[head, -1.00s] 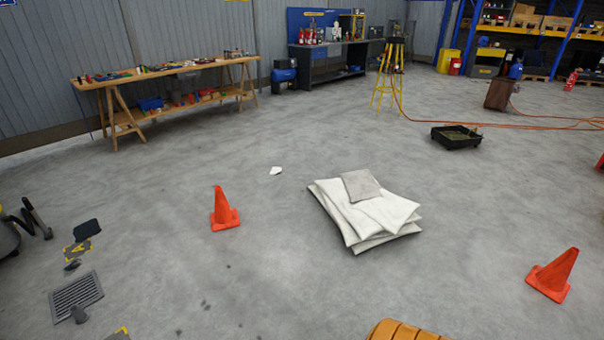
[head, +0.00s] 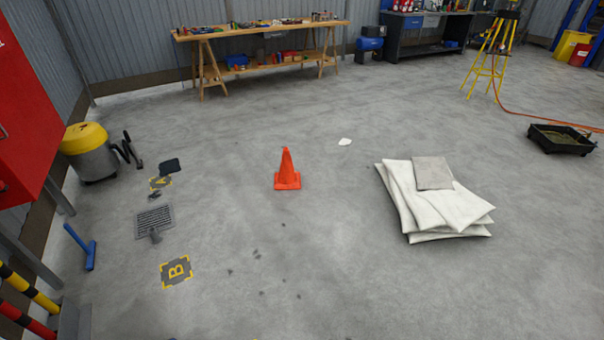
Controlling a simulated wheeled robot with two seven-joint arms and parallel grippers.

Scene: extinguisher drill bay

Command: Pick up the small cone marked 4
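One small orange cone (head: 287,170) stands upright on the grey floor near the middle of the head view. No number can be read on it from here. Nothing touches it, and the floor around it is clear. Neither of my grippers shows in the head view.
A stack of white sacks (head: 436,210) lies right of the cone. Left are a yellow-topped vacuum (head: 90,152), a floor grate (head: 154,221), a mark B (head: 176,271) and a red cabinet (head: 25,105). A wooden workbench (head: 262,33) stands behind. A black tray (head: 562,139) lies far right.

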